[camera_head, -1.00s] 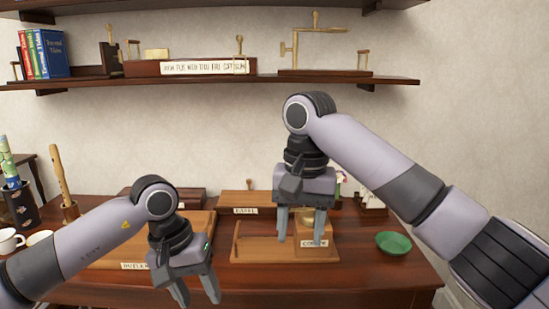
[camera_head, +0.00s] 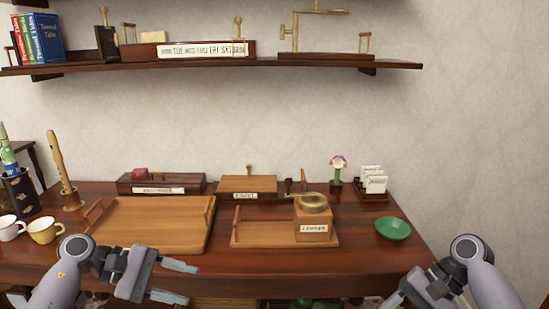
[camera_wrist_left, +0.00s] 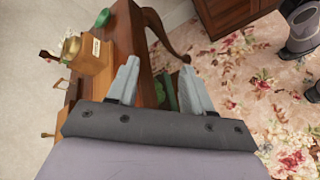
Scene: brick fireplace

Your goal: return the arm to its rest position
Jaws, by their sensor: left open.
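My left gripper (camera_head: 182,281) is at the lower left of the head view, in front of the desk's front edge. Its two fingers point right, stand apart and hold nothing. My right gripper (camera_head: 398,299) is at the lower right of the head view, partly cut off by the bottom edge. Its fingertips do not show clearly. Both arms are low and folded near the bottom of the view.
The dark wood desk (camera_head: 290,272) bears a wooden tray (camera_head: 150,222), a box with a brass bowl (camera_head: 313,203), a green bowl (camera_head: 393,229) and a yellow cup (camera_head: 44,229). A shelf (camera_head: 220,64) hangs above. The air over the desk is clear.

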